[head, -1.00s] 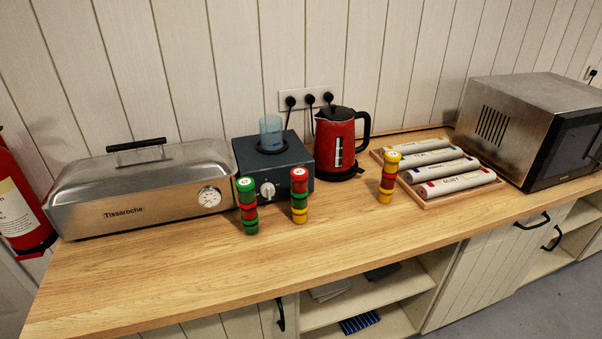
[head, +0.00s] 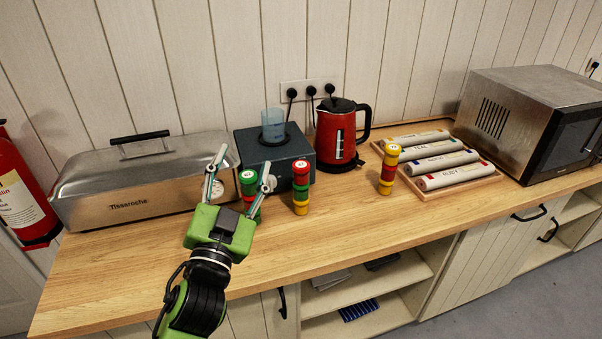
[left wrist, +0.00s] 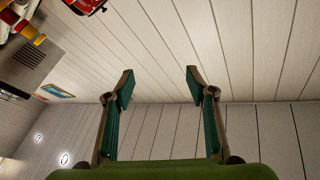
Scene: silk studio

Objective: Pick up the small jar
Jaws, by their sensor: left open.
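Three stacks of small coloured jars stand upright on the counter. The left stack (head: 251,207) is green and red with a green top. The middle stack (head: 301,188) has a red top above green, red and yellow. The right stack (head: 389,170) has a yellow top above red and yellow. I cannot tell which jar is meant. A clear blue beaker (head: 272,122) sits in the dark heater. My left gripper (head: 241,162) is open and empty, in front of the left stack and partly overlapping it in the head view. In the left wrist view its open fingers (left wrist: 160,82) point at bare wall.
A dark heater (head: 248,151), a red kettle (head: 334,134), a steel box (head: 140,192) and a microwave (head: 531,115) line the back of the counter (head: 340,235). A wooden tray (head: 452,192) holds several rolls. The counter's front strip is clear.

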